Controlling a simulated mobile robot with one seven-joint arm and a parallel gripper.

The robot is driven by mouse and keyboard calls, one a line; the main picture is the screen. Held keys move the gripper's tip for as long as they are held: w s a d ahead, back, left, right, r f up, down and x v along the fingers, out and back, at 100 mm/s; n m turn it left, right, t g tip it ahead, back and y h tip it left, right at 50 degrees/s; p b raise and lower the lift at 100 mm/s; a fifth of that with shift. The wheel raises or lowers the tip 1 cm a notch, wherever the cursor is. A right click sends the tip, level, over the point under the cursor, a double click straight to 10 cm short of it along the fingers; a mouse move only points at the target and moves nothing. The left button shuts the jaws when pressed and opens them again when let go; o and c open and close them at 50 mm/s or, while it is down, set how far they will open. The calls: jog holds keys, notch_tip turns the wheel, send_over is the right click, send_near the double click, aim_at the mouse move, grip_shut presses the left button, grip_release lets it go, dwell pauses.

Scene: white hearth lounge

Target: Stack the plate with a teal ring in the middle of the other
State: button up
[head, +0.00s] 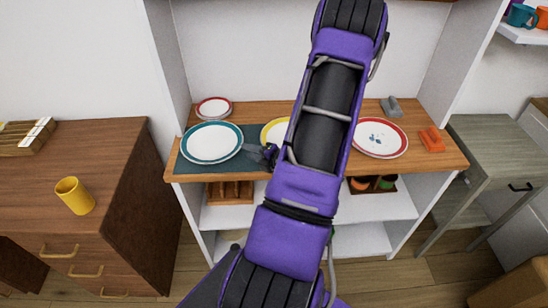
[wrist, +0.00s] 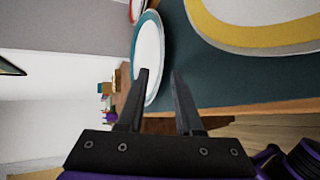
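The plate with a teal ring (head: 212,143) lies on the left of the wooden counter, on a dark teal mat (head: 178,170). It shows in the wrist view (wrist: 149,45) too. A plate with a yellow ring (head: 270,134) lies to its right, partly hidden by my arm; its rim is large in the wrist view (wrist: 215,28). My gripper (head: 266,152) is beside the teal plate's right edge. In the wrist view my gripper (wrist: 161,72) has its fingers apart, with the teal rim appearing between them; I cannot tell whether they touch it.
A red-ringed plate with blue marks (head: 380,138) lies right of my arm. Smaller red-ringed plates (head: 213,107) sit behind the teal one. An orange object (head: 432,140) and a grey object (head: 391,106) are at the right. A yellow cup (head: 75,196) stands on the left cabinet.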

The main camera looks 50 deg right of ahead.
jog(key=v, duration=1.2)
jog(key=shift+p, duration=0.35)
